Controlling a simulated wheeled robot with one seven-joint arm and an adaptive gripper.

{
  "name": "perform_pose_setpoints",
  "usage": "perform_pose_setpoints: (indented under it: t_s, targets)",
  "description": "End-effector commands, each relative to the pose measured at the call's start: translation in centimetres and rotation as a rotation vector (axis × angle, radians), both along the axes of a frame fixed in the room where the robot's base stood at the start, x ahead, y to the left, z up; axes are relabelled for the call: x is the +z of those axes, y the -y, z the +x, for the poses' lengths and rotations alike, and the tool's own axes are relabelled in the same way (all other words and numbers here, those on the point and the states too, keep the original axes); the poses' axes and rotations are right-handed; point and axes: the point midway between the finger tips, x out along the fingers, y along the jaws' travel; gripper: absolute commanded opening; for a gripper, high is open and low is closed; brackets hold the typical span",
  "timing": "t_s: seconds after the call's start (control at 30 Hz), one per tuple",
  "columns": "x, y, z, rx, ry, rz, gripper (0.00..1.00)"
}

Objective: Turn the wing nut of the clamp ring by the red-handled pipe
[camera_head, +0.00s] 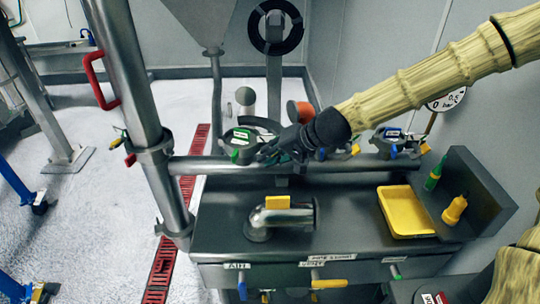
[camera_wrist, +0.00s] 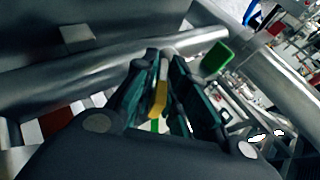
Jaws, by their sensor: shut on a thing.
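The red-handled pipe (camera_head: 130,75) rises at the left in the head view, with its red handle (camera_head: 97,80) on its left side. A clamp ring (camera_head: 152,152) is around it, with a small red tab (camera_head: 130,160) on the left. I cannot make out a wing nut there. My gripper (camera_head: 270,150) is well to the right of that ring, by the horizontal bar and a lidded round fitting (camera_head: 240,138) with a green tab (camera_head: 235,155). In the wrist view, the teal fingers (camera_wrist: 163,62) are shut around a small yellow piece (camera_wrist: 160,98), partly hidden between them. A green tab (camera_wrist: 217,58) is just right.
The horizontal bar (camera_head: 340,165) runs behind the dark bench (camera_head: 345,235). On the bench are an elbow pipe (camera_head: 280,217), a yellow tray (camera_head: 396,211) and a yellow bottle (camera_head: 454,210). A hopper (camera_head: 205,20) stands at the back.

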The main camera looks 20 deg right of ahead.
Motion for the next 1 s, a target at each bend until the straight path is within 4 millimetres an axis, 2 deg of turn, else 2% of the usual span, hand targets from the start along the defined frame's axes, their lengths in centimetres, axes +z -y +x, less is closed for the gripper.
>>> perform_pose_setpoints:
  t_s: [0.03, 0.07, 0.13, 0.57, 0.77, 1.0]
  targets:
    - [0.0, 0.0, 0.0, 0.0, -0.001, -0.001, 0.0]
    - [0.0, 0.0, 0.0, 0.0, -0.001, -0.001, 0.19]
    - [0.0, 0.0, 0.0, 0.0, -0.001, -0.001, 0.29]
    - [0.4, 0.0, 0.0, 0.0, 0.001, -0.001, 0.29]
    - [2.2, 0.0, 0.1, 0.001, 0.003, -0.003, 0.29]
    - [5.3, 0.0, 0.1, 0.001, 0.007, -0.002, 0.29]
